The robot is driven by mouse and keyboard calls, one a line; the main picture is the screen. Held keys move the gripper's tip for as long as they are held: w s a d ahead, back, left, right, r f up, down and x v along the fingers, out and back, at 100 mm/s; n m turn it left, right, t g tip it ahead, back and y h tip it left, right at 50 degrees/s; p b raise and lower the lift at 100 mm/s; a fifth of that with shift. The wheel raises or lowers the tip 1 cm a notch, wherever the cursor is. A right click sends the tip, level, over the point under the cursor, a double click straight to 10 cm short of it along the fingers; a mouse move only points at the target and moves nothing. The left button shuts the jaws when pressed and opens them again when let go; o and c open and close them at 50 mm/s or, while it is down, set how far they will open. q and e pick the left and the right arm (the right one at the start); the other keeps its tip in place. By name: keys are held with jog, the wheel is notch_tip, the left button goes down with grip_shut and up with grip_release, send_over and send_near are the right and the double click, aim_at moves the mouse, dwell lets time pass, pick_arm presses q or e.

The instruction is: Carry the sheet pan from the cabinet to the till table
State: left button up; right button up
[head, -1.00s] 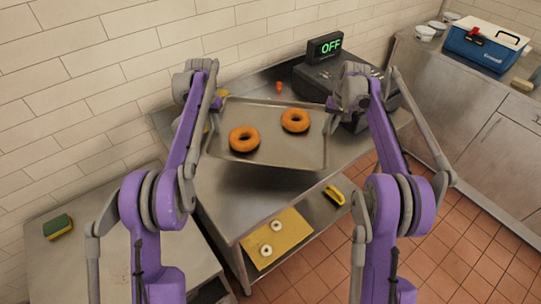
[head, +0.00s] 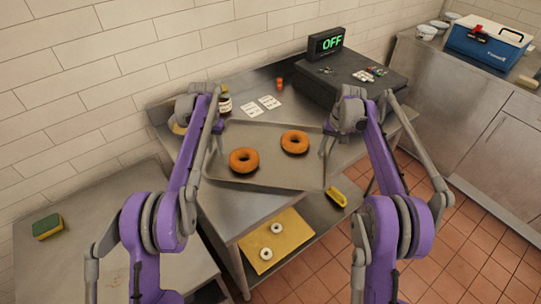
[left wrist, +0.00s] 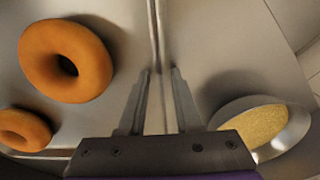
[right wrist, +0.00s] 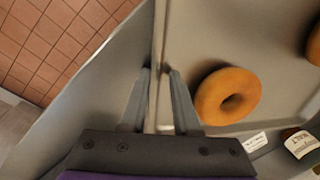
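The grey sheet pan (head: 262,178) carries two orange-brown bagels (head: 243,160) (head: 294,142) and looks level. It is over the steel till table (head: 212,205), near its front edge; whether it touches the tabletop I cannot tell. My left gripper (head: 212,140) is at the pan's left rim; in the left wrist view its fingers (left wrist: 161,75) straddle the rim closely. My right gripper (head: 330,142) is at the right rim; in the right wrist view its fingers (right wrist: 157,72) close around that rim. The till (head: 350,80) with its OFF display stands behind, at the back right.
A bowl of yellow grains (left wrist: 265,125) is just left of the pan. A bottle (head: 224,102), white cards (head: 269,102) and a small orange item (head: 280,84) lie behind it. The lower shelf holds a yellow board (head: 285,240). A left-hand counter holds a sponge (head: 47,227).

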pick_arm(q)
jog(key=shift+o, duration=1.2)
jog(key=shift+d+r, duration=0.15)
jog(key=shift+r, duration=0.05)
pick_arm(e)
jog(key=shift+o, duration=1.1)
jog(key=shift+a+r, duration=0.15)
jog(key=shift+r, duration=0.05)
pick_arm(q)
jog(key=shift+o, duration=0.4)
jog(key=shift+w, duration=0.1)
pick_arm(e)
jog(key=shift+o, duration=0.4)
jog(key=shift+d, duration=0.25)
pick_arm(q)
notch_tip(320, 180, up, 7)
jog(key=shift+r, duration=0.2)
pick_arm(e)
notch_tip(320, 180, up, 12)
jog(key=d, duration=0.1)
jog(key=shift+s+d, duration=0.2)
jog(key=shift+d, duration=0.2)
